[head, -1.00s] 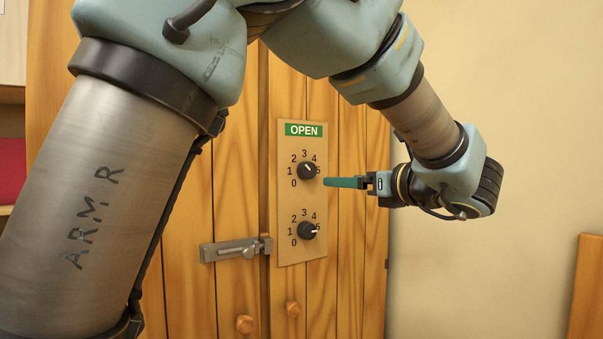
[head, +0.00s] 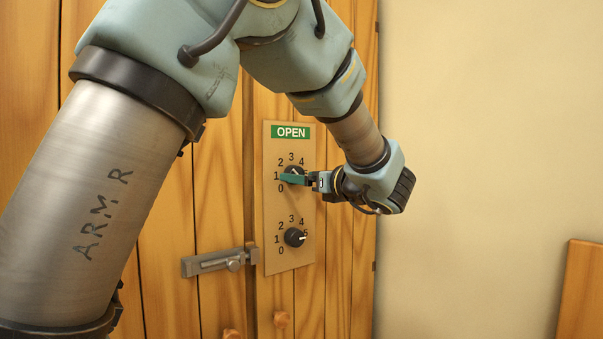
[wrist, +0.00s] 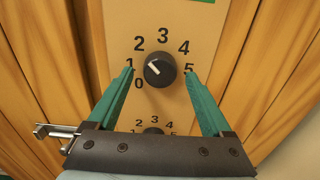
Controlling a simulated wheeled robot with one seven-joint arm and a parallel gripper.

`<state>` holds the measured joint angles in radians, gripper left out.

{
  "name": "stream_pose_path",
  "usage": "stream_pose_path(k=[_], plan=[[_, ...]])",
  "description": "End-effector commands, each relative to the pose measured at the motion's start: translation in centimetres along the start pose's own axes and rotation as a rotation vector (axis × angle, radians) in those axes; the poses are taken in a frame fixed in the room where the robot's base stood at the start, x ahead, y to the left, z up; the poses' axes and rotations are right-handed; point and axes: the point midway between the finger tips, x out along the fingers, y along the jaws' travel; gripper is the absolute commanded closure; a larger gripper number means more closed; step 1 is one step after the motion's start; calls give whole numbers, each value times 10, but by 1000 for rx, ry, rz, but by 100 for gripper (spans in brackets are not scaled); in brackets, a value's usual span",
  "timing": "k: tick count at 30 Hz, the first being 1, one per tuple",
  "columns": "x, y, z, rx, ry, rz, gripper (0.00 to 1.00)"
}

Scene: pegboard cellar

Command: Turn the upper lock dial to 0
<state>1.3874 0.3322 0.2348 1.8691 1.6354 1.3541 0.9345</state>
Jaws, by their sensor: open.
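The upper lock dial (head: 295,172) is a round black knob with a white mark, ringed by the numbers 0 to 5. In the wrist view the upper dial (wrist: 160,70) has its mark pointing up and left, apparently between 1 and 2. My gripper (head: 284,179) is at this dial and partly hides it in the head view. In the wrist view my gripper (wrist: 160,74) is open, one teal finger on each side of the knob, with gaps showing. The lower dial (head: 295,237) points toward 5; its top also shows in the wrist view (wrist: 153,131).
The dials sit on a tan plate (head: 275,262) under a green OPEN sign (head: 291,132) on a wooden door. A metal latch (head: 215,263) is at the plate's lower left. The wall at right is bare.

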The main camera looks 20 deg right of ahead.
Motion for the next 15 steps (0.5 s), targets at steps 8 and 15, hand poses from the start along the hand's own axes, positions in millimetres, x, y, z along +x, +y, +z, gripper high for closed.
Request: stream_pose_path(k=[8,15], plan=[[9,0,0,1,0,0,16],[8,0,0,1,0,0,28]])
